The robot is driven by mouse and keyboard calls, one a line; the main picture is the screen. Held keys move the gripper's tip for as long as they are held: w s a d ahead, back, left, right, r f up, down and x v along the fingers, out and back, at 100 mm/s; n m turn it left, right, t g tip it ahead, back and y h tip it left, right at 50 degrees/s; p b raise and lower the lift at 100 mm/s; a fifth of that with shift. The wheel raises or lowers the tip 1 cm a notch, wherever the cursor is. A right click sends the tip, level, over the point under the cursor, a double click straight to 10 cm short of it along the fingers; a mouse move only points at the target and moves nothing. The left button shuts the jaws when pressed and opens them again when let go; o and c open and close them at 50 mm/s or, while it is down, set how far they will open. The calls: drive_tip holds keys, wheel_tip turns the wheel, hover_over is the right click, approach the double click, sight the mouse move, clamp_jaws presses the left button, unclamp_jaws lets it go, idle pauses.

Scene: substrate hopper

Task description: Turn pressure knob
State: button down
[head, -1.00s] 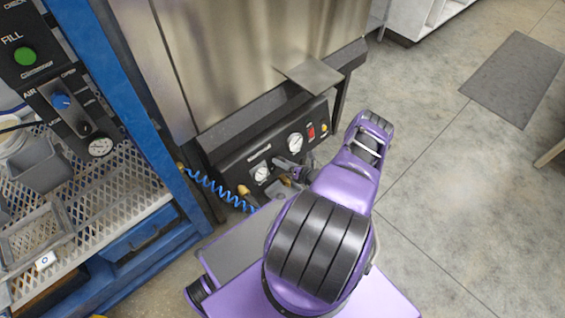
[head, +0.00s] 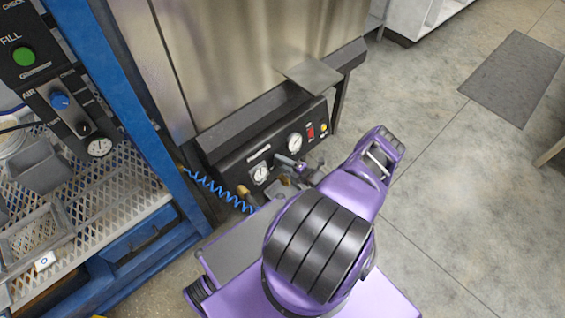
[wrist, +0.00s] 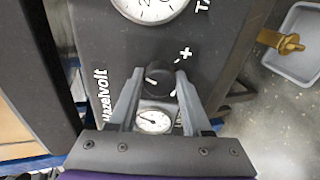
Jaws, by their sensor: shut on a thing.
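The black pressure knob (wrist: 160,80) is on the dark hopper panel in the wrist view, with a white mark on it and a "+" printed beside it. My gripper (wrist: 155,78) is shut on it, one finger on each side. In the head view my gripper (head: 286,162) is at the front of the panel (head: 232,166), between two round gauges, and the knob is hard to make out there. A small gauge (wrist: 153,121) shows between the fingers, and a larger gauge (wrist: 150,6) is cut off at the top of the wrist view.
A blue frame with a control panel (head: 60,102) and mesh shelf stands at the left. A blue coiled hose (head: 215,190) hangs by the hopper. A metal plate (head: 310,76) juts out above the panel. The floor at right is open, with a grey mat (head: 512,78).

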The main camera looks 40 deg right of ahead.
drive_tip(key=shift+m, duration=0.6)
drive_tip(key=shift+c, duration=1.7)
unclamp_jaws()
drive_tip(key=p+v, duration=0.1)
drive_tip(key=v, duration=1.6)
drive_tip(key=shift+s+p, duration=0.15)
drive_tip(key=shift+p, duration=0.25)
